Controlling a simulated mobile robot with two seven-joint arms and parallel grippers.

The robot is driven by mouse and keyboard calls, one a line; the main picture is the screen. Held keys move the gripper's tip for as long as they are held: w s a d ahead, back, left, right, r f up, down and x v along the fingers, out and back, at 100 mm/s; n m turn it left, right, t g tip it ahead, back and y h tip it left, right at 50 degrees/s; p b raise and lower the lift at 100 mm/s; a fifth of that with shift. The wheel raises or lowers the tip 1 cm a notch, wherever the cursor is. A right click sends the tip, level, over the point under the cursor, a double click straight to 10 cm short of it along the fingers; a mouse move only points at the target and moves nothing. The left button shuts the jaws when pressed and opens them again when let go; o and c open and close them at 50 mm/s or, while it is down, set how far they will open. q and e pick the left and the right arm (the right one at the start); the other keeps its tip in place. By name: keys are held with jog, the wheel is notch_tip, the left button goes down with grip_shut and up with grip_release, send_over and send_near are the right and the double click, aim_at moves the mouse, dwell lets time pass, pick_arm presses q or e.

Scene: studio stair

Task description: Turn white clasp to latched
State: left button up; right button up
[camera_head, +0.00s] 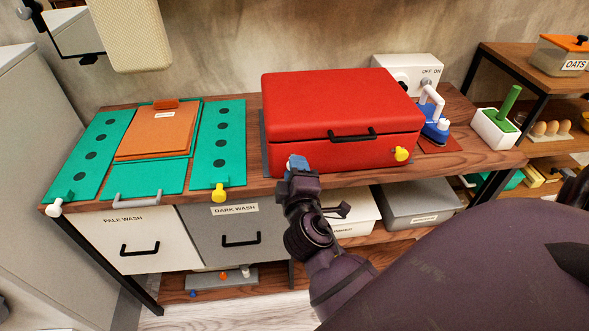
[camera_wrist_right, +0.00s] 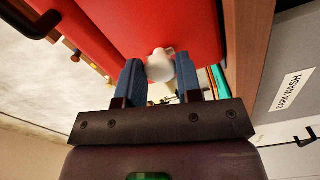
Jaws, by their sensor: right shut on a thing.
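The red case (camera_head: 340,108) sits closed on the wooden table, with a black handle on its front. My right gripper (camera_head: 297,164) is at the left part of the case's front, its blue fingers pointing at it. In the right wrist view the white clasp (camera_wrist_right: 160,66) is between the two blue fingers of my right gripper (camera_wrist_right: 161,80), against the red case (camera_wrist_right: 150,25). The gripper is shut on the clasp. In the head view the gripper hides the clasp, and its turn angle is hard to tell. My left gripper is not in view.
A yellow clasp (camera_head: 401,154) is on the case's right front. Left of the case lies a green panel (camera_head: 90,150) with an orange folder (camera_head: 158,130). A blue device (camera_head: 436,130) stands to the right. Below are drawers (camera_head: 235,232) with black handles.

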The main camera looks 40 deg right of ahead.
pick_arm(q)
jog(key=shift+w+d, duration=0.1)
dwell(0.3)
pick_arm(e)
jog(key=o, duration=0.9)
jog(key=shift+o, duration=0.2)
